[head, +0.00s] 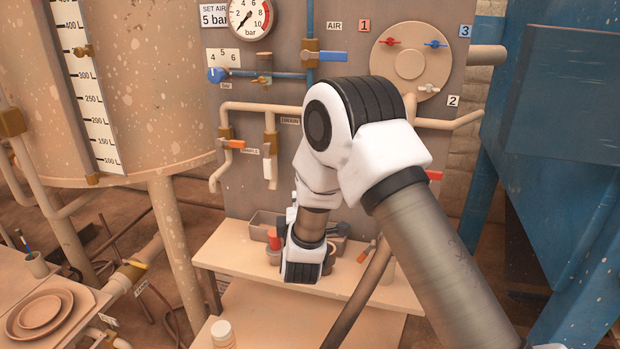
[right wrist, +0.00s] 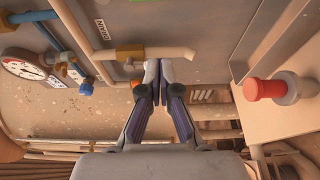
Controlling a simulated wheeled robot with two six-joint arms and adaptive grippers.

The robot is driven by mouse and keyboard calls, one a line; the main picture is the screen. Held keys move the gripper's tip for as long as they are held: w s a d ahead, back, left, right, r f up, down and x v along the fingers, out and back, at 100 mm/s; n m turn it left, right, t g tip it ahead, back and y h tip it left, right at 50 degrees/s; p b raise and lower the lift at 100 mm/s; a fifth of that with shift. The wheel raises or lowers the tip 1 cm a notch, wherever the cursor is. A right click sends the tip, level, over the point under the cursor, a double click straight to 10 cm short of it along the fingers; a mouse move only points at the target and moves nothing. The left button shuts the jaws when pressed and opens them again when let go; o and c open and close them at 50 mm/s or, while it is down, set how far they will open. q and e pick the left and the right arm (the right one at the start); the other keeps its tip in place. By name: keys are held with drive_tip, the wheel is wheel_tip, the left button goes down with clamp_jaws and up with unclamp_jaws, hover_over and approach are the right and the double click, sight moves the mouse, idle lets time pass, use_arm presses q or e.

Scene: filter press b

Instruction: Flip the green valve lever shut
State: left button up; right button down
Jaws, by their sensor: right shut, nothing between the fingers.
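No clearly green lever shows in the head view; my right arm covers part of the panel. My right gripper (right wrist: 157,72) is shut and empty, its fingertips pointing at the panel by a brass valve (right wrist: 130,52) on a beige pipe. An orange piece shows partly beside the left finger; contact cannot be told. In the head view the fingers are hidden behind my arm. My left gripper is out of view.
The panel carries an orange lever (head: 235,144), a white piece (head: 267,168), a blue air lever (head: 333,56) and a pressure gauge (head: 250,17). A red-topped bottle (head: 274,240) stands on the shelf (head: 228,243) below. A blue frame (head: 500,180) stands at right.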

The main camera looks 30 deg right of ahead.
drive_tip(key=w+d+p, duration=0.4)
drive_tip(key=w+d, duration=0.1)
drive_tip(key=d, duration=0.2)
drive_tip(key=shift+w+d+f, duration=0.15)
drive_tip(key=shift+w+d, duration=0.1)
drive_tip(key=shift+d, duration=0.1)
drive_tip(key=shift+w, duration=0.1)
idle(0.3)
